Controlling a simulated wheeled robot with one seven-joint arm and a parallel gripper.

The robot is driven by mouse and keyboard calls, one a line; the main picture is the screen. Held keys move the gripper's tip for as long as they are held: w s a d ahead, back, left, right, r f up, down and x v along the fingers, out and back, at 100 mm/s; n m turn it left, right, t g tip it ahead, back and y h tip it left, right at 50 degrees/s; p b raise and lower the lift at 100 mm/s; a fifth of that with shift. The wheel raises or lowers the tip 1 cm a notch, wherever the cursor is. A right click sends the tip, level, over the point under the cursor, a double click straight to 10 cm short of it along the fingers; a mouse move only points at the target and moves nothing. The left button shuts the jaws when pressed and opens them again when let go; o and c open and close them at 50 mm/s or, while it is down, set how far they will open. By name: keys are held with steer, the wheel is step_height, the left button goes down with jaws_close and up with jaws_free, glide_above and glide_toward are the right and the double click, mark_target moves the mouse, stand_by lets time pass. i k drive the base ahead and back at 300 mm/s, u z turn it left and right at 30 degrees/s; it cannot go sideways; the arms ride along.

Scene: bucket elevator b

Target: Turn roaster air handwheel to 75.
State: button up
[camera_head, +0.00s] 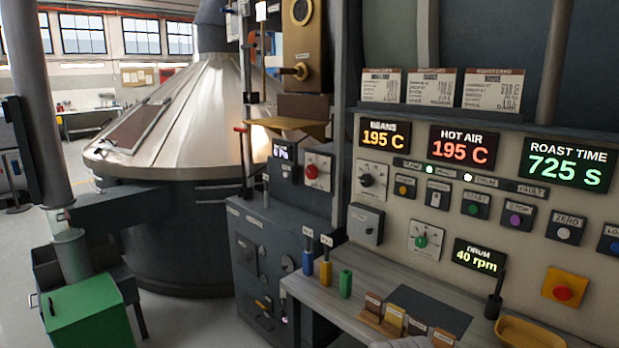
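I cannot pick out a handwheel marked for roaster air with certainty. A red round knob (311,172) sits on a pale plate on the dark column left of the control panel. A brass handle (300,72) sticks out from the brass-coloured housing at the top. My gripper is not clearly visible.
The control panel (393,213) shows beans 195 C, hot air 195 C, roast time 725 S and drum 40 rpm. A large metal cone (190,110) and green bin (88,312) stand left. Floor shows at left.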

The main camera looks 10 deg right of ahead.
mark_target(311, 172)
steer(key=u, duration=0.8)
steer(key=i, duration=1)
steer(key=u, duration=0.85)
steer(key=i, duration=1.25)
steer(key=z, duration=0.45)
steer(key=i, duration=0.9)
steer(key=z, duration=0.75)
